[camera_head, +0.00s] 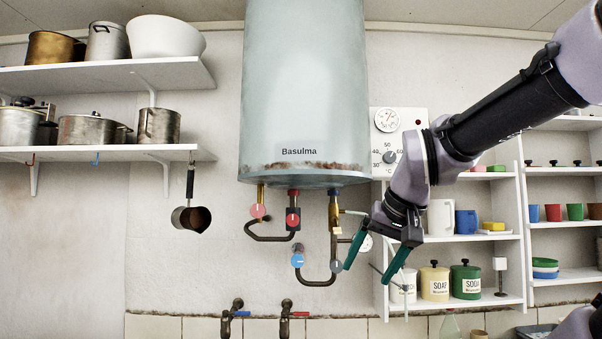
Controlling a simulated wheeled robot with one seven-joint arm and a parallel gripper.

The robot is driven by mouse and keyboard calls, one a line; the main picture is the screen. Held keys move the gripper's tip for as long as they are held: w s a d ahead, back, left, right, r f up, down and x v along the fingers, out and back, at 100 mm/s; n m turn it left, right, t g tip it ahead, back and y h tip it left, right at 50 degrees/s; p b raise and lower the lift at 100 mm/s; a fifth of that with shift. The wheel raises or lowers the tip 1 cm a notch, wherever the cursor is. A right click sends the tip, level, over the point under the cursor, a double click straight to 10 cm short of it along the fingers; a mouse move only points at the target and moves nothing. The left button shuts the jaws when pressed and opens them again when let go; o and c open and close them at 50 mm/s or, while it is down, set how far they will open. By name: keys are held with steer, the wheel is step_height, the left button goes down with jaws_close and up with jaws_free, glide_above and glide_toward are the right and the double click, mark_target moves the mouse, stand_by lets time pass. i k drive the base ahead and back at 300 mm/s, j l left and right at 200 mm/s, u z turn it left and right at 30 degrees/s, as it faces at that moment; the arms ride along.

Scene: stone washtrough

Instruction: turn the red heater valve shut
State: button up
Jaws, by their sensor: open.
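The red heater valve (292,218) is a round red knob on a dark body, under the pale blue water heater (305,90). A paler pink-red round knob (258,211) sits on the brass pipe just left of it. A blue knob (297,261) is below, and a grey knob (337,266) is at the lower right of the pipes. My gripper (369,276) hangs to the right of the valves, pointing down, with its two green fingers apart and nothing between them. It is clear of the red valve; its left finger is close to the grey knob in the picture.
A control panel (413,122) with dials is right of the heater. Shelves (510,237) with mugs and canisters stand behind my arm. Shelves of pots (100,76) are at the left, with a hanging ladle-like pan (190,218). Two taps (286,315) are below.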

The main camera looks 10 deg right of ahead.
mark_target(292, 219)
steer(key=j+z, duration=0.35)
steer(key=j, duration=1.45)
